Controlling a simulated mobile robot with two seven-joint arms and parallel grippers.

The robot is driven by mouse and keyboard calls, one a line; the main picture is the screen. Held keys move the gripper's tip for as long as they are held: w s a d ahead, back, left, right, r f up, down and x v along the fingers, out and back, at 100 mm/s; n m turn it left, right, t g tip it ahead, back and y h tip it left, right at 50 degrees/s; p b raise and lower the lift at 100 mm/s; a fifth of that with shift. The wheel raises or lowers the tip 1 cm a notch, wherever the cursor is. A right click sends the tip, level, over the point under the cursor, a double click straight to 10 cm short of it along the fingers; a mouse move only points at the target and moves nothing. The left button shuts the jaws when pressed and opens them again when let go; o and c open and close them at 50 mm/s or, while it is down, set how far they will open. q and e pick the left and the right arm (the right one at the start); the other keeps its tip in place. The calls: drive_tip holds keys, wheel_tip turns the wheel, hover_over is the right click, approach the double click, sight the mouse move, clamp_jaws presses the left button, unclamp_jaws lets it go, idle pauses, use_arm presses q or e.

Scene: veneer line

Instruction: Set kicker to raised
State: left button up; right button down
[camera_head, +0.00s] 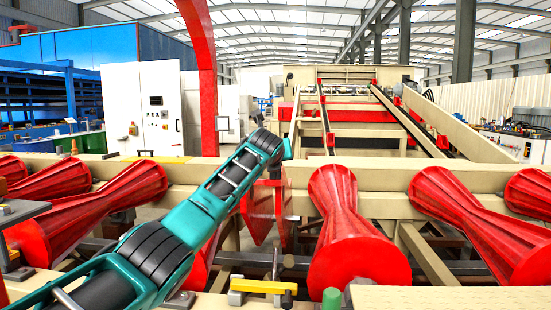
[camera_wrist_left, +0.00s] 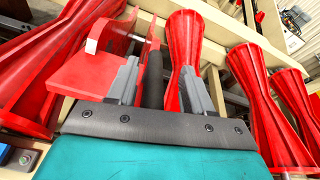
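The kicker appears to be the red plates (camera_head: 262,212) between the red hourglass rollers in the head view. A red plate with a bracket (camera_wrist_left: 95,72) also shows at the left of the left wrist view. My left gripper (camera_wrist_left: 160,68) has its two grey fingers apart. A dark upright rod (camera_wrist_left: 154,78) stands between them, with visible gaps on both sides. The rod's top is close to the bracket; its lower end is hidden by the gripper body. In the head view my teal left arm reaches to just above the red plates. My right gripper is not in view.
Red rollers (camera_head: 344,225) flank the plates on a beige frame. A yellow bar (camera_head: 264,287) and a green button (camera_head: 331,298) are at the front. A beige inclined conveyor (camera_head: 345,110) lies behind. A white cabinet (camera_head: 150,110) stands at the back left.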

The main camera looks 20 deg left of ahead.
use_arm(q)
drive_tip(key=shift+s+f, duration=0.1)
drive_tip(key=shift+f, duration=0.05)
drive_tip(key=shift+s, duration=0.45)
drive_tip(key=b+v, duration=0.2)
drive_tip(key=v, duration=1)
drive_tip(key=shift+r, duration=0.25)
drive_tip(key=shift+w+d, duration=0.1)
drive_tip(key=shift+w, duration=0.05)
